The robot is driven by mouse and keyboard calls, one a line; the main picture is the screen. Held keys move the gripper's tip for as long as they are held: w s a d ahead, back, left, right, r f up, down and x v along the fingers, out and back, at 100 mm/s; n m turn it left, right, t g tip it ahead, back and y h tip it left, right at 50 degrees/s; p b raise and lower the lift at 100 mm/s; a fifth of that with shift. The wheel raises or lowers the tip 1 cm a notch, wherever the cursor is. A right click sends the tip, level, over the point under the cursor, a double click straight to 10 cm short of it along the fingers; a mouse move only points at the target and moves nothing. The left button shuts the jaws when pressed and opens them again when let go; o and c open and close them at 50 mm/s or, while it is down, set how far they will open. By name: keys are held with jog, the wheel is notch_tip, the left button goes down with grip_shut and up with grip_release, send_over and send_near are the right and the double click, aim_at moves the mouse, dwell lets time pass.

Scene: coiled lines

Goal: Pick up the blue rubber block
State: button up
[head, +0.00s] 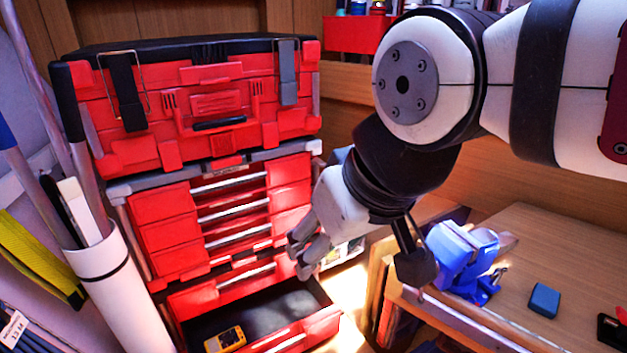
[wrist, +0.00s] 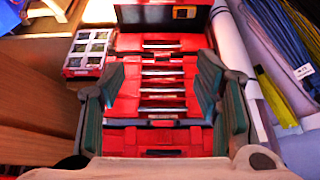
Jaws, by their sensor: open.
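The blue rubber block (head: 544,300) lies flat on the wooden bench top (head: 575,255) at the right of the head view. I cannot make it out in the wrist view. My gripper (head: 308,257) is off to the left of the block, beyond the bench edge and in front of the red tool chest. In the wrist view its two fingers (wrist: 162,92) stand wide apart with nothing between them, facing the chest drawers. It is open and empty, well away from the block.
A blue vise (head: 465,255) stands on the bench left of the block. The red tool chest (head: 215,190) has its bottom drawer (head: 265,310) pulled out, with a yellow meter (head: 225,340) inside. A white tube (head: 120,295) stands at left. A dark red-marked item (head: 612,330) lies right of the block.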

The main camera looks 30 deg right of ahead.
jog(key=shift+o, duration=0.2)
jog(key=shift+w+f, duration=0.1)
jog(key=shift+w, duration=0.15)
jog(key=w+d+f+m+g, duration=0.1)
jog(key=w+d+m, duration=0.15)
jog(key=d, duration=0.45)
jog(key=w+d+m+g, duration=0.1)
jog(key=w+d+m, duration=0.15)
jog(key=d, duration=0.35)
jog(key=m+g+b, duration=0.2)
jog(key=m+g, duration=0.2)
jog(key=m, duration=0.6)
send_over(546, 300)
notch_tip(546, 300, down, 9)
jog(key=f, duration=0.8)
jog(key=shift+s+d, duration=0.15)
jog(key=shift+s, duration=0.25)
jog(key=shift+w+f+p, duration=0.2)
jog(key=shift+f+p, duration=0.1)
jog(key=shift+f, duration=1.2)
jog(key=shift+w+f+p, duration=0.15)
jog(key=shift+f+p, duration=0.15)
jog(key=shift+f, duration=1.2)
